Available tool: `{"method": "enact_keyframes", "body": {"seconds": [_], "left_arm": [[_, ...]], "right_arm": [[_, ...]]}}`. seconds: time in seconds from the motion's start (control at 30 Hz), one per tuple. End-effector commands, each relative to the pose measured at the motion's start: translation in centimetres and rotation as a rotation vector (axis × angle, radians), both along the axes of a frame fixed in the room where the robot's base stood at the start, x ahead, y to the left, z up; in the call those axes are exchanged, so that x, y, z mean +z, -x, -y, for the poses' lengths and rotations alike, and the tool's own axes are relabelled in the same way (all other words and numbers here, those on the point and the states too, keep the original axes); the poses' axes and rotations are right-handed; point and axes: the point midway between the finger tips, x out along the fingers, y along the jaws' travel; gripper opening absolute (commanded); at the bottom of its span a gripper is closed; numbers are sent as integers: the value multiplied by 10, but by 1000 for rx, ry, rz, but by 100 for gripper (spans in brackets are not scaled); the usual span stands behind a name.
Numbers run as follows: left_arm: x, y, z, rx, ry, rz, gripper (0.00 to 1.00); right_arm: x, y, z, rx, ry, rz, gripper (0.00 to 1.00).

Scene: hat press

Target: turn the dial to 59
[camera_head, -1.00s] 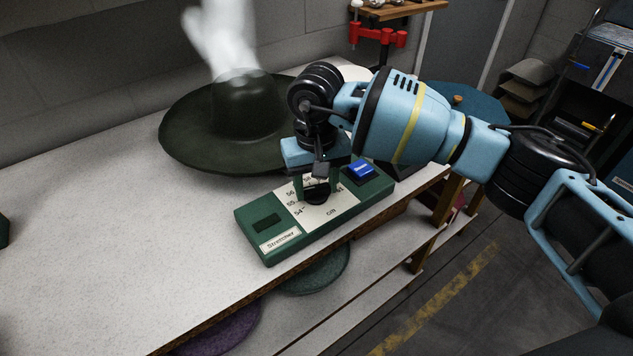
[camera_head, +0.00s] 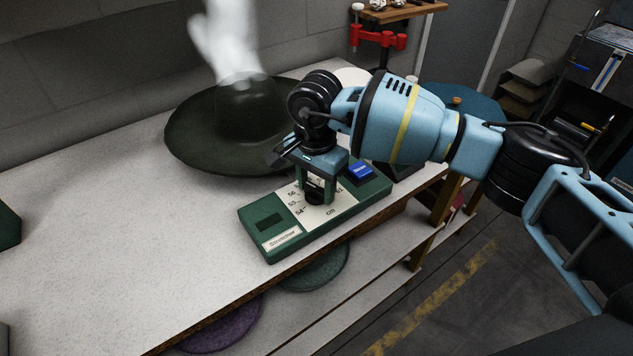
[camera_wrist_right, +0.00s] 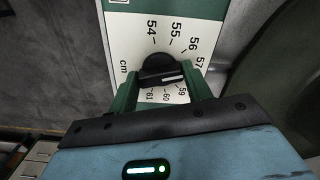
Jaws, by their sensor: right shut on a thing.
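The green Stretcher box (camera_head: 268,246) lies on the worktable with a white scale plate (camera_head: 332,211) marked in cm. Its black dial (camera_head: 314,198) sits on that plate, mostly covered by my right gripper (camera_head: 316,190) in the head view. In the right wrist view the dial (camera_wrist_right: 158,68) is between the two green fingers of my right gripper (camera_wrist_right: 160,80), which is shut on it. The dial's white line points right, toward the side of 57 and 59; a finger hides the 58 area, so the exact reading is unclear. My left gripper is out of view.
A blue button (camera_head: 361,172) is on the box's right end, close to my gripper. A wide dark green hat (camera_head: 195,135) with white steam above stands behind the box. Round felt pieces (camera_head: 315,272) lie on the shelf below.

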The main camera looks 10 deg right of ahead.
Motion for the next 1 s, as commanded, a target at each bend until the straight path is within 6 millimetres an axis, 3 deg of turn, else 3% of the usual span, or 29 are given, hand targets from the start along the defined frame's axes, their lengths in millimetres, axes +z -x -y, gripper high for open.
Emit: {"method": "enact_keyframes", "body": {"seconds": [0.37,1.0], "left_arm": [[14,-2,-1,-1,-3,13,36],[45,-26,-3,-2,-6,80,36]], "right_arm": [[3,-1,0,-357,0,4,26],[3,-2,0,-925,0,3,26]]}}
